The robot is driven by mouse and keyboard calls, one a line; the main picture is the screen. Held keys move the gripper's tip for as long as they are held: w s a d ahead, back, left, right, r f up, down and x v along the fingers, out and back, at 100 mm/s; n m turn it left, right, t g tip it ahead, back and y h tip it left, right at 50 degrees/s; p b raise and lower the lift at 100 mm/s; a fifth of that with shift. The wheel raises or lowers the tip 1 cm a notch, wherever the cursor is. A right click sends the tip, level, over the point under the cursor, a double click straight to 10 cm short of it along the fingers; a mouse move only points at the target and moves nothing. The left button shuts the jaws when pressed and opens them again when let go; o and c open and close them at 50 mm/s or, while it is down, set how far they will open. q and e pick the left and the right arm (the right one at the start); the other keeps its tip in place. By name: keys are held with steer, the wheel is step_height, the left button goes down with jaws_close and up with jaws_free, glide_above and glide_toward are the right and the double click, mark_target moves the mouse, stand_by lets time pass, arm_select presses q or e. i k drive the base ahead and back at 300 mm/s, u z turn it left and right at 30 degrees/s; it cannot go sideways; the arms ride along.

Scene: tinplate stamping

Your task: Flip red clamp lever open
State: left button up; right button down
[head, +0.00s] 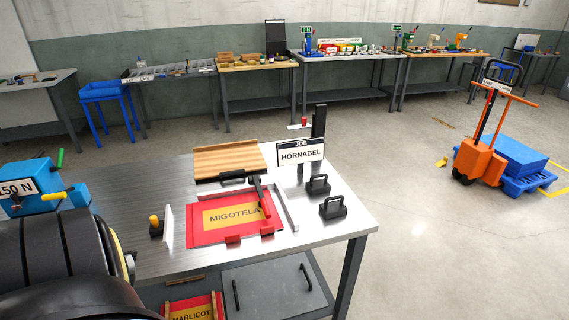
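A red-and-yellow stencil plate marked MIGOTELA (200,231) lies in a light metal frame (288,212) on the steel worktable. A small red upright piece (304,121) stands behind the sign, by a black post (319,130). I cannot tell for certain which red part is the clamp lever or how it is set. Neither of my grippers is in view.
A JOB HORNABEL sign (300,154), a wooden slatted board (228,160) and two black-handled blocks (332,208) stand on the worktable (150,190). A blue machine (33,184) is at left. An orange pallet truck (480,157) is at right. Open floor lies between.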

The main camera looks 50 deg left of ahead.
mark_target(262, 204)
steer(key=u, duration=1)
steer(key=i, duration=1.1)
steer(key=u, duration=1.15)
